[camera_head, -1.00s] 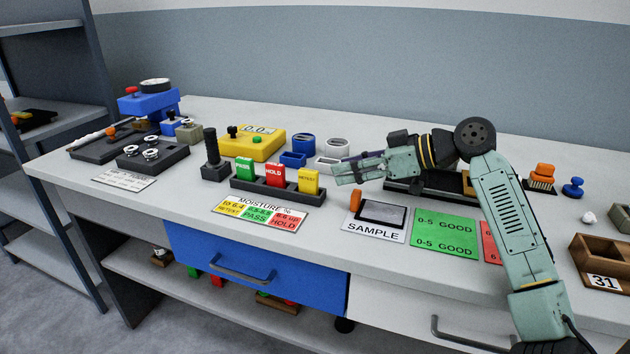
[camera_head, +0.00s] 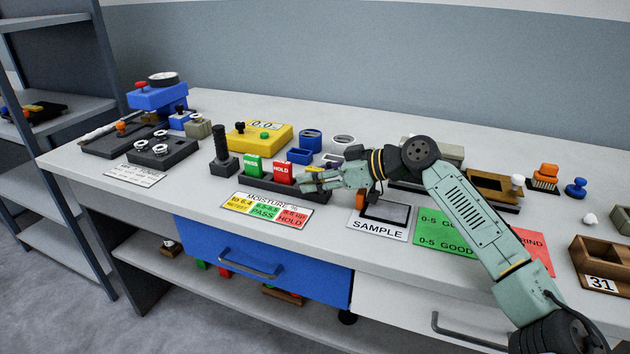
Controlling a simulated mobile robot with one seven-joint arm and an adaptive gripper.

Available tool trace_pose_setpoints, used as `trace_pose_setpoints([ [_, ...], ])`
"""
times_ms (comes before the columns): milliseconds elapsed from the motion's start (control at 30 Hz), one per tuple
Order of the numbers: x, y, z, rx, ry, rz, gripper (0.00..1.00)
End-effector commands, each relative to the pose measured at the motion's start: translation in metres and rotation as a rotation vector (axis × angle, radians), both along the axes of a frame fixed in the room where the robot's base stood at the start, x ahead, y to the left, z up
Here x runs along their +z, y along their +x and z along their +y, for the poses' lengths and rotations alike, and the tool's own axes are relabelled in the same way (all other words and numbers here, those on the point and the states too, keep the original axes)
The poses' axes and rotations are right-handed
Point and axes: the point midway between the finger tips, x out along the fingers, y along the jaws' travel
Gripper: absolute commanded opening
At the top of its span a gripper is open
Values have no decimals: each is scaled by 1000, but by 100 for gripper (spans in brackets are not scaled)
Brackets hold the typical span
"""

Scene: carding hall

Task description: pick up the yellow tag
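The green PASS tag (camera_head: 253,166) and the red HOLD tag (camera_head: 281,171) stand upright in the holder, just left of my fingers.
A black-handled stamp (camera_head: 222,155) stands left of the holder. The yellow meter (camera_head: 259,137) and blue cups (camera_head: 310,141) are behind it. The moisture card (camera_head: 266,210) lies in front. The sample plate (camera_head: 383,216) lies under my arm's wrist.

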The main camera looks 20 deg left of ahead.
Motion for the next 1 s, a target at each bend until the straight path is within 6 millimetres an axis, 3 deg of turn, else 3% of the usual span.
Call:
trace_pose_setpoints([
  [67,0,0,0,0,0,0,38],
  [633,0,0,0,1,0,0,1],
  [1000,0,0,0,1,0,0,0],
])
